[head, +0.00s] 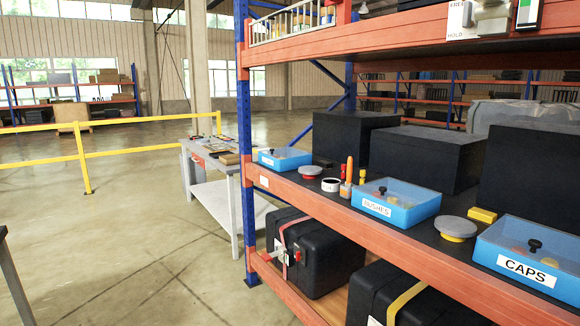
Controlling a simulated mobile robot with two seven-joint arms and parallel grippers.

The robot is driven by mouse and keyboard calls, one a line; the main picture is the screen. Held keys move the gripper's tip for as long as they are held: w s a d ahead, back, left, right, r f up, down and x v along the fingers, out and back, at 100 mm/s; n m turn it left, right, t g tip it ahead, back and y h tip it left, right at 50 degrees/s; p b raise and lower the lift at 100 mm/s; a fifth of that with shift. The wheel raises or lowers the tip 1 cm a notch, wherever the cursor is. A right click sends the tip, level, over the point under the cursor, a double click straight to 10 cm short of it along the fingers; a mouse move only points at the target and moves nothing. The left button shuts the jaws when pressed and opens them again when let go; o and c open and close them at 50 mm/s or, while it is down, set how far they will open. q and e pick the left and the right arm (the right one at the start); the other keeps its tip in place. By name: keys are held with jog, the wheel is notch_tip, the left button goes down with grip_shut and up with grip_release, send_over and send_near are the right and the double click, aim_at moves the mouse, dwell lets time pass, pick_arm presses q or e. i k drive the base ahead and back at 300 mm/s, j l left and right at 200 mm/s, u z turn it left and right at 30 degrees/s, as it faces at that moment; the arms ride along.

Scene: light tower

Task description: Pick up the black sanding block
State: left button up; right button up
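I cannot single out a black sanding block in the head view. Small items lie on the grey workbench (196,147) behind the rack, too small to tell apart. The orange shelf (410,258) holds large black boxes, blue trays and small parts, none clearly a sanding block. Neither of my grippers is in view.
Blue trays, one labelled CAPS (520,268) and one labelled BUSHES (408,211), stand along the shelf's front edge. Black cases (335,265) sit on the lower shelf. A blue rack post (243,150) stands beside the workbench. A yellow railing (130,152) crosses the left; floor before it is open.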

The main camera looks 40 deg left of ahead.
aim_at(324, 164)
jog(key=u, duration=1.2)
jog(key=z, duration=1.2)
jog(key=i+j+z, duration=0.2)
jog(key=j, duration=0.7)
jog(key=j+z, duration=0.15)
jog(key=j, duration=0.75)
jog(key=i+j+z, duration=0.2)
jog(key=j, duration=0.75)
jog(key=k, duration=0.1)
